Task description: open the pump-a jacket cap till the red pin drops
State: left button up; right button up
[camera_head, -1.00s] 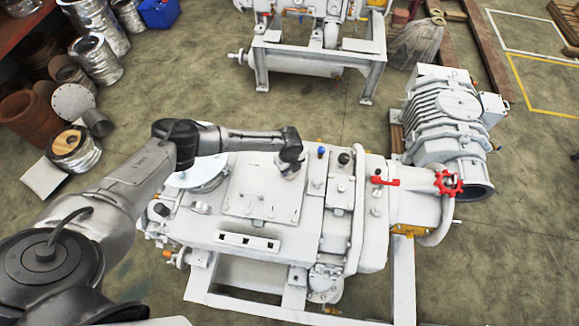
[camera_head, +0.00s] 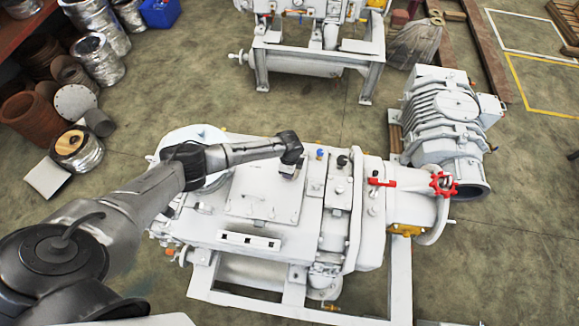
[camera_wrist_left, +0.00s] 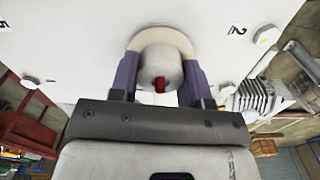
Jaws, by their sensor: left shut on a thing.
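In the left wrist view, the two purple-grey fingers of my left gripper (camera_wrist_left: 160,72) are shut on a white round cap (camera_wrist_left: 155,58), one finger on each side. A pale ring surrounds the cap against a white surface. A small red pin (camera_wrist_left: 160,85) shows at the cap's near face, between the fingers. In the head view, the white pump (camera_head: 262,205) stands on a frame, and my left wrist reaches down to its top near the blue knob. The fingers and cap are hardly visible there. My right gripper is not in view.
A red lever (camera_head: 381,182) and red handwheel (camera_head: 444,184) stand on the pump's right end. A blue knob (camera_head: 320,154) and black knob (camera_head: 342,161) are near my wrist. Another ribbed machine (camera_head: 445,115) stands at right.

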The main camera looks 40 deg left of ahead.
pick_arm(q)
jog(key=n+p, duration=0.1)
jog(key=n, duration=0.2)
jog(key=shift+r+n+p, duration=0.1)
jog(key=shift+n+p, duration=0.2)
jog(key=shift+n, duration=0.1)
jog(key=n+p, duration=0.2)
jog(key=n, duration=0.2)
jog(key=shift+n, duration=0.3)
jog(key=n+p, duration=0.1)
jog(key=n, duration=0.2)
jog(key=n+p, duration=0.1)
jog(key=n, duration=0.1)
jog(key=shift+n, duration=0.4)
jog(key=shift+f+n, duration=0.2)
jog(key=shift+n, duration=0.3)
jog(key=shift+a, duration=0.1)
jog(key=o, duration=0.9)
jog(key=shift+r, duration=0.1)
